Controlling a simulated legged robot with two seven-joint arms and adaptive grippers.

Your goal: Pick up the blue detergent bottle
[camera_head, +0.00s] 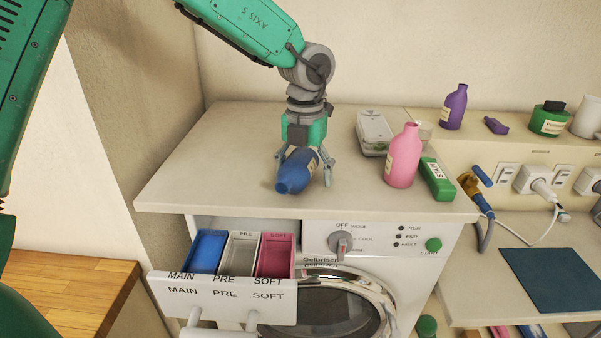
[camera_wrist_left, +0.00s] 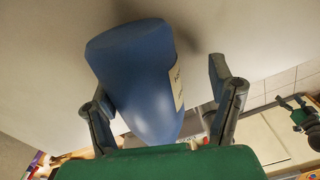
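The blue detergent bottle (camera_head: 292,178) lies on its side on the washing machine's top, its cap end toward the front left. It carries a pale label. My left gripper (camera_head: 304,172) points down over it with one finger on each side. In the left wrist view the bottle (camera_wrist_left: 140,75) is between the open fingers of the left gripper (camera_wrist_left: 160,85). The left finger is close to the bottle; a clear gap shows at the right finger. Contact on the left is hard to tell.
A pink bottle (camera_head: 403,157), a green box (camera_head: 436,180) and a clear-lidded container (camera_head: 374,131) stand to the right. The detergent drawer (camera_head: 222,296) is pulled out below the front edge. The left part of the top (camera_head: 205,160) is free.

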